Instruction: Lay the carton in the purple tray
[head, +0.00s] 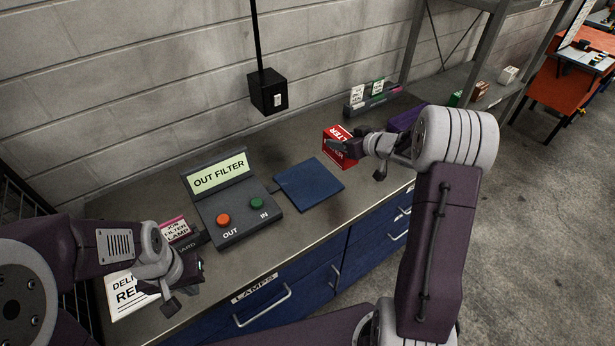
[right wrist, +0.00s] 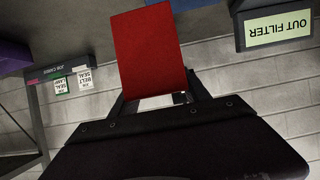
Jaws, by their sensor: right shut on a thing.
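The red carton (head: 340,146), with white lettering, is between the fingers of my right gripper (head: 352,145), which is shut on it. In the right wrist view the carton (right wrist: 156,52) shows as a plain red face standing out beyond the fingers (right wrist: 160,103). In the head view it appears just right of the blue pad, over the counter; whether it touches the counter I cannot tell. The purple tray (head: 405,119) is to the right of the carton, mostly hidden behind my right arm. My left gripper (head: 185,280) is at the counter's front left, its jaw opening unclear.
A console (head: 235,205) reading "OUT FILTER", with red and green buttons, stands left of the blue pad (head: 309,185). A card rack (head: 373,103) is at the back by the wall. A black switch box (head: 268,91) hangs above. Shelves stand at right, and papers lie near my left gripper.

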